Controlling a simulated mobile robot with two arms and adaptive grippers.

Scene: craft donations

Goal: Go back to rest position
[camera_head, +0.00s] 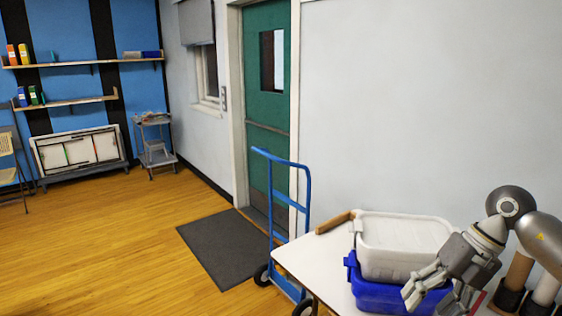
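My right gripper (428,303) is at the lower right, in front of the bins on the white table. Its fingers look spread apart with nothing visible between them, though the lower finger is partly cut off by the picture's bottom edge. My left gripper is not in view.
A brown bar (334,223) lies at the table's back edge. Brown cylinders (518,270) stand at the right. A blue hand truck (307,200) stands left of the table, near a dark mat (226,250) and green door (262,150). The wooden floor at left is clear.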

